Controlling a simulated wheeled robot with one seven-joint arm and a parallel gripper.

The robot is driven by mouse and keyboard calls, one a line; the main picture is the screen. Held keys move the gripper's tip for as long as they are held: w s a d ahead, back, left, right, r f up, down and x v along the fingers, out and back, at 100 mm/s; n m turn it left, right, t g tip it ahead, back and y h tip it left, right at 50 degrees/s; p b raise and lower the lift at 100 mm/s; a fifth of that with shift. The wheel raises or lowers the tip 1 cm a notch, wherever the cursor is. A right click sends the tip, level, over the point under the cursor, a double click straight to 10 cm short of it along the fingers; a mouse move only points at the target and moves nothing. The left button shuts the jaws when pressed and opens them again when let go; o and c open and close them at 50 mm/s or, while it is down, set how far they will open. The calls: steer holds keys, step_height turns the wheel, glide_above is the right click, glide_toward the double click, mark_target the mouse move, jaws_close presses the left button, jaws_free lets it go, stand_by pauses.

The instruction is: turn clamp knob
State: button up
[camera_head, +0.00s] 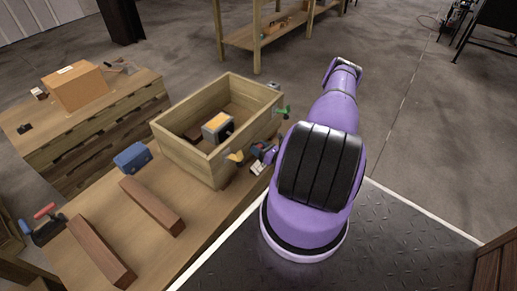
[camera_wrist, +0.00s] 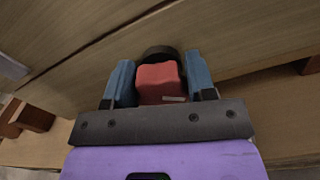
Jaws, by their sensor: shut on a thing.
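In the wrist view, my gripper (camera_wrist: 159,76) has its two blue fingers closed on a red clamp knob (camera_wrist: 160,80), one finger on each side. A dark rounded part (camera_wrist: 160,51) shows just beyond the knob, against a wooden surface. In the head view, my gripper (camera_head: 263,152) is small and partly hidden by my purple arm, low beside the near right side of the wooden box (camera_head: 185,158). The red knob cannot be made out clearly there. A yellow clamp (camera_head: 235,157) and a green clamp (camera_head: 283,111) sit at that side of the box.
The open box stands on the workbench (camera_head: 85,225) and holds an orange-and-grey device (camera_head: 217,127). A blue case (camera_head: 131,157) and two brown wooden bars (camera_head: 152,206) lie left of it. Another wooden cabinet (camera_head: 95,135) stands behind. Open floor (camera_head: 420,130) lies right.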

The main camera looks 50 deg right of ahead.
steer(key=shift+m, duration=0.5)
steer(key=o, duration=0.9)
steer(key=s, duration=0.7)
steer(key=s+d, duration=0.1)
steer(key=s, duration=0.3)
steer(key=shift+w, duration=0.1)
